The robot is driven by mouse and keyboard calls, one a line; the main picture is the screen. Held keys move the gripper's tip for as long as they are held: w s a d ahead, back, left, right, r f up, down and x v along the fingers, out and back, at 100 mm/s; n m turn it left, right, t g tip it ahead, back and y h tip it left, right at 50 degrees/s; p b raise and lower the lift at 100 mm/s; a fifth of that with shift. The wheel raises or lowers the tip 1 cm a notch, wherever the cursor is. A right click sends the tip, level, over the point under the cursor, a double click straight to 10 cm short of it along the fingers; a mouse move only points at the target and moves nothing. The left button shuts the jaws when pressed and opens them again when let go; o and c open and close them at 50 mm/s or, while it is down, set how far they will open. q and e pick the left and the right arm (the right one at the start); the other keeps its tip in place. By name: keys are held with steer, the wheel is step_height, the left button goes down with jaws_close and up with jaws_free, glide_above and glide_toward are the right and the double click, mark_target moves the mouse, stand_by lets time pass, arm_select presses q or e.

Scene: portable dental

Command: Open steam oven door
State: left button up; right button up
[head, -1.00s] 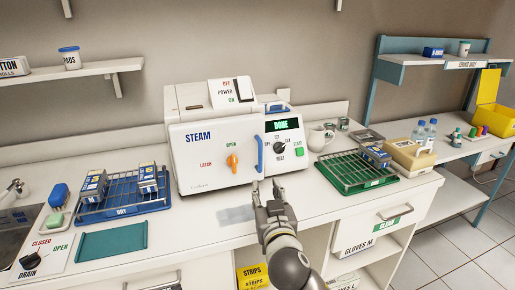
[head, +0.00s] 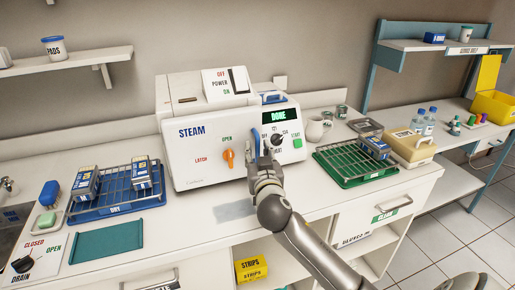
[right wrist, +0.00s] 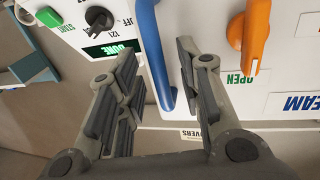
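The white steam oven (head: 205,165) stands on the counter against the wall. Its display (head: 279,115) reads DONE. The orange latch knob (head: 228,158) points up toward OPEN; it also shows in the right wrist view (right wrist: 257,32). The blue vertical door handle (right wrist: 152,50) is at the door's right edge; in the head view it is partly hidden by my gripper. My right gripper (head: 263,150) is in front of the handle. In the right wrist view its fingers (right wrist: 158,85) are apart, one on each side of the handle's end. The door looks shut. My left gripper is not in view.
A blue rack (head: 115,203) with packs stands left of the oven, with a teal tray (head: 107,241) in front. A green rack (head: 345,165) and a beige box (head: 413,150) stand to the right. The counter before the oven is mostly clear.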

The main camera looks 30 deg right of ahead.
steer(key=shift+w+d, duration=0.2)
steer(key=shift+w, duration=0.15)
steer(key=shift+w+d, duration=0.15)
steer(key=shift+w, duration=0.15)
steer(key=shift+c, duration=0.2)
steer(key=c, duration=0.5)
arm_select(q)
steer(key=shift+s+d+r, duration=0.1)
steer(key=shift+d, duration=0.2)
arm_select(e)
jaws_close()
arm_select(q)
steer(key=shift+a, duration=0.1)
